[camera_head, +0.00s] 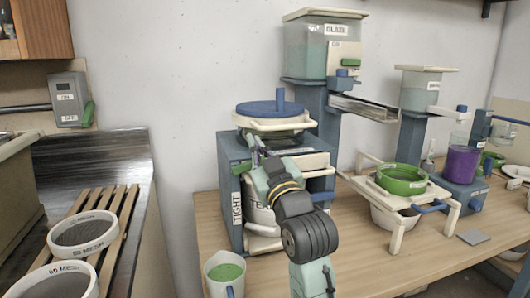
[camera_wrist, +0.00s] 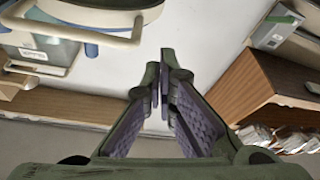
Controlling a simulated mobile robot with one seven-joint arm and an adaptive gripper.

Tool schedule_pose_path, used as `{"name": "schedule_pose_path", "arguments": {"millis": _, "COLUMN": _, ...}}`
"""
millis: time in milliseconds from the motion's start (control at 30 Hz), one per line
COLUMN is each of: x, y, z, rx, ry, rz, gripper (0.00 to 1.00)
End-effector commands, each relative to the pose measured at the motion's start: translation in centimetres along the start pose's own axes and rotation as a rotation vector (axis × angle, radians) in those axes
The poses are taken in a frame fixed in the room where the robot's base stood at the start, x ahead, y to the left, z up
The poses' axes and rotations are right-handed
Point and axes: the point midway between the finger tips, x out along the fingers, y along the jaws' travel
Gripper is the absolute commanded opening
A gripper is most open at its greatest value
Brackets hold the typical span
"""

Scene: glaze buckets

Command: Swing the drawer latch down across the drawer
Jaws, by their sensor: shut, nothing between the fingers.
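My gripper (camera_wrist: 165,65) is shut and empty, its dark fingers with purple pads meeting at the tips against the wall in the wrist view. In the head view my gripper (camera_head: 256,150) is at the upper front left of the blue cabinet (camera_head: 232,178), just below the pot on top. The cabinet has pale fronts (camera_head: 318,184), and a blue handle (camera_head: 322,197) shows at the right of my arm. My arm covers much of the cabinet's front. I cannot clearly make out the drawer latch or whether my fingers touch it.
A blue-lidded pot (camera_head: 270,108) with a pale rail stands on the cabinet. A mug of green glaze (camera_head: 225,277) stands front left. A green ring (camera_head: 402,179) on a pale stand and a purple-filled container (camera_head: 461,163) are to the right. Sieves (camera_head: 83,231) lie left.

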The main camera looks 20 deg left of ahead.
Motion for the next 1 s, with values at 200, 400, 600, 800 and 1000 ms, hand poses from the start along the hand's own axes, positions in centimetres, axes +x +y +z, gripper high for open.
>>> {"name": "schedule_pose_path", "arguments": {"millis": 200, "x": 2.4, "y": 0.0, "z": 1.4, "rx": 0.003, "ry": -0.004, "rz": 0.0, "gripper": 0.0}}
{"name": "schedule_pose_path", "arguments": {"millis": 400, "x": 1.7, "y": 0.0, "z": 3.2, "rx": 0.001, "ry": -0.001, "rz": 0.0, "gripper": 0.0}}
{"name": "schedule_pose_path", "arguments": {"millis": 600, "x": 1.4, "y": -0.1, "z": 3.7, "rx": 0.0, "ry": 0.002, "rz": 0.0, "gripper": 0.0}}
{"name": "schedule_pose_path", "arguments": {"millis": 800, "x": 1.4, "y": -0.1, "z": 3.7, "rx": 0.0, "ry": 0.002, "rz": 0.0, "gripper": 0.0}}
{"name": "schedule_pose_path", "arguments": {"millis": 1000, "x": 1.2, "y": 0.1, "z": 4.4, "rx": -0.001, "ry": 0.002, "rz": 0.001, "gripper": 0.0}}
